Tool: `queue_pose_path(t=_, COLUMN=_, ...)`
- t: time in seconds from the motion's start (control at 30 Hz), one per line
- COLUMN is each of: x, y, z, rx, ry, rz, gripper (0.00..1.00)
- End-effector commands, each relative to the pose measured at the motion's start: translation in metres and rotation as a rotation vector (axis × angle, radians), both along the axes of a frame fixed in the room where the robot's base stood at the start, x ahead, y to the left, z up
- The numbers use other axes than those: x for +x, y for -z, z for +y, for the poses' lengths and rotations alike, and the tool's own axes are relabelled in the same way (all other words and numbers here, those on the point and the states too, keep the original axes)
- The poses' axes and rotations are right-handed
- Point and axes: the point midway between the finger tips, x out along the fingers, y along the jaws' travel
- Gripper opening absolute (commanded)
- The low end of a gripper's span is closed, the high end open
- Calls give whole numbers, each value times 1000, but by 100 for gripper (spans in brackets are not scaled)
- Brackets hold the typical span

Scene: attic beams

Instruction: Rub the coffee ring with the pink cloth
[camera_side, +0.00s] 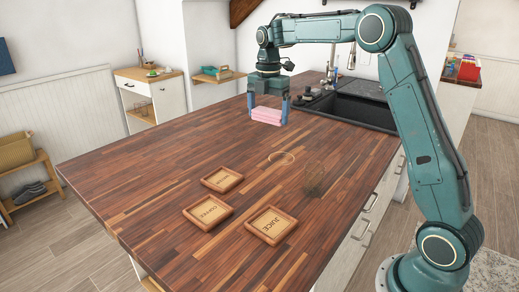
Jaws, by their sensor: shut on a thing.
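The pink cloth (267,116) is a folded pad held between the blue fingers of my gripper (268,111). My gripper points down and is shut on the cloth, near the far end of the wooden counter by the sink. I cannot tell exactly how high the cloth is above the wood. The coffee ring (282,158) is a pale tan ring on the counter, below and slightly right of the cloth in the picture. The cloth is apart from the ring.
A faint see-through dark glass (314,178) stands right of the ring. Three wooden trays with lettering lie nearer: a small one (222,179), one at left (208,212) and the JUICE one (271,225). A dark sink (350,108) is at the back right. The counter's left side is clear.

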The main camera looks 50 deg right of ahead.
Motion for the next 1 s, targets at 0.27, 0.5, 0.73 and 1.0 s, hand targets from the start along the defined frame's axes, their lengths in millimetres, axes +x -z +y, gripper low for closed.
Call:
queue_pose_path(t=0.27, x=11, y=50, z=-70, rx=1, ry=5, rz=3, gripper=72)
queue_pose_path(t=0.5, x=11, y=81, z=-112, rx=1, ry=2, rz=1, gripper=72)
queue_pose_path(t=0.73, x=11, y=90, z=-124, rx=0, ry=-1, rz=-1, gripper=72)
queue_pose_path(t=1.0, x=11, y=97, z=-123, rx=1, ry=-1, rz=1, gripper=72)
